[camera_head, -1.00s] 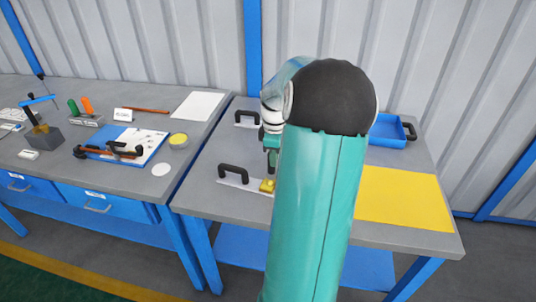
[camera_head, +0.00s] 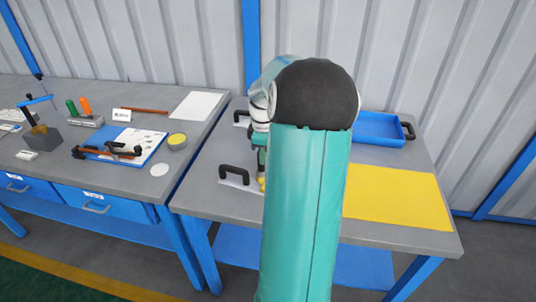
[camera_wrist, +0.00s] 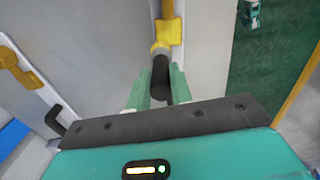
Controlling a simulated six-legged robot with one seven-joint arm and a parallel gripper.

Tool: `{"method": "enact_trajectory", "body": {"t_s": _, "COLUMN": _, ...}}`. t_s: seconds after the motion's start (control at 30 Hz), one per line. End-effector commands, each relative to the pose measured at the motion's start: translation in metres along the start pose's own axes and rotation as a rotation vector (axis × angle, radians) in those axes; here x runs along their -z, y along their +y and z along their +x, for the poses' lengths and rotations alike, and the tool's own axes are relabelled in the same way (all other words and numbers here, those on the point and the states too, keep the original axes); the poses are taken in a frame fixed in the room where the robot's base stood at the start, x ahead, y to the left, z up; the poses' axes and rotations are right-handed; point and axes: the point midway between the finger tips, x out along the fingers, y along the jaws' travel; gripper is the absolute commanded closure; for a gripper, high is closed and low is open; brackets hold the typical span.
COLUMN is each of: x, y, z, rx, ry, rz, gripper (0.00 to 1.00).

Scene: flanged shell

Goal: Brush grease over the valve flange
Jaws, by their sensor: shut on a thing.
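My gripper (camera_wrist: 158,88) has its green fingers closed around a dark cylindrical handle (camera_wrist: 160,72) with a pale yellowish end. I cannot tell whether it is a brush. A yellow block (camera_wrist: 168,32) on a white strip lies just beyond that end; I cannot tell whether they join. In the head view, my arm hides most of the gripper and part of the yellow piece (camera_head: 261,184). A round tin with yellow contents (camera_head: 177,141), possibly grease, stands on the left bench. I cannot make out a valve flange.
Near the gripper is a black handle (camera_head: 235,172) on a white strip. A yellow sheet (camera_head: 398,197) and a blue tray (camera_head: 378,128) lie to the right. The left bench carries a blue clipboard (camera_head: 95,146), a brown stick (camera_head: 147,111) and other tools.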

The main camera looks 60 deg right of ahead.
Motion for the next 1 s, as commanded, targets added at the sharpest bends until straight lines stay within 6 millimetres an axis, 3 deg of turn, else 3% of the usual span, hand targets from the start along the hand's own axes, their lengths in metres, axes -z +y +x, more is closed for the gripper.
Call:
{"method": "enact_trajectory", "body": {"t_s": 0.27, "x": 0.0, "y": 0.0, "z": -0.003, "rx": -0.002, "ry": 0.0, "rz": 0.0, "gripper": 1.0}}
{"method": "enact_trajectory", "body": {"t_s": 0.8, "x": 0.0, "y": 0.001, "z": -0.051, "rx": -0.003, "ry": 0.0, "rz": 0.0, "gripper": 1.0}}
{"method": "enact_trajectory", "body": {"t_s": 1.0, "x": -0.001, "y": 0.0, "z": -0.061, "rx": -0.001, "ry": 0.0, "rz": 0.0, "gripper": 1.0}}
